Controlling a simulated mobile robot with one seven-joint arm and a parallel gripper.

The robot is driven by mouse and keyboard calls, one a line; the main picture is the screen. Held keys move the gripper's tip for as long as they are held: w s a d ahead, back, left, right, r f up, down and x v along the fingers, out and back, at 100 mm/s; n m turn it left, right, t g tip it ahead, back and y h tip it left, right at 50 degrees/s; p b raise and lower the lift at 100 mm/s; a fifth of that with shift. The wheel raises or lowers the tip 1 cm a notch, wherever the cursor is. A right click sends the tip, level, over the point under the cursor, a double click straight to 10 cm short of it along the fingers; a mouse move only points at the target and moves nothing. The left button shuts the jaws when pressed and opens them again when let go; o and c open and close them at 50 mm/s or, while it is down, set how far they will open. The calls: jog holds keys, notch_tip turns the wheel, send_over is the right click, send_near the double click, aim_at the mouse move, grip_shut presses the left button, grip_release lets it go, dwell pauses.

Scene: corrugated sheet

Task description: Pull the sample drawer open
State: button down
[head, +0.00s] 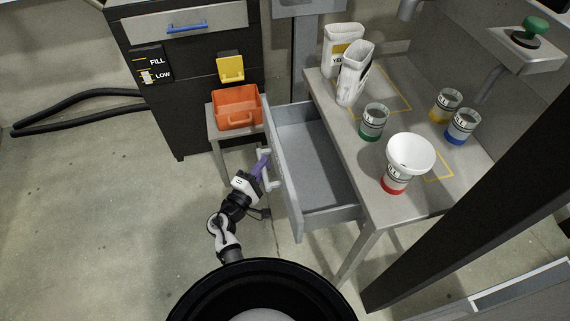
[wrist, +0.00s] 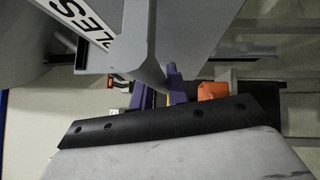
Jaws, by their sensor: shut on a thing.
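The sample drawer (head: 283,183) is grey and stands pulled well out of the grey table, its inside empty. Its pale bar handle (head: 275,184) is on the drawer front, facing left. My gripper (head: 261,166) has purple fingers and is shut on the handle. In the wrist view, the drawer front (wrist: 205,30) shows upside-down lettering ending in "LES". The purple fingers (wrist: 160,92) stand on either side of the grey handle bar there; their tips are partly hidden.
An orange bin (head: 237,122) sits on a small stand behind my gripper. The table top (head: 325,88) holds two white containers, several labelled cans and a white funnel (head: 411,150) on the red can. Bare floor lies left of my arm.

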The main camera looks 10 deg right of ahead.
jog(key=shift+a+b, duration=0.3)
jog(key=shift+a, duration=1.5)
jog(key=c, duration=1.4)
grip_release()
jog(key=shift+o, duration=0.2)
jog(key=b+v, duration=0.2)
jog(key=v, duration=1.1)
jog(key=shift+s+a, duration=0.15)
jog(key=shift+s, duration=0.2)
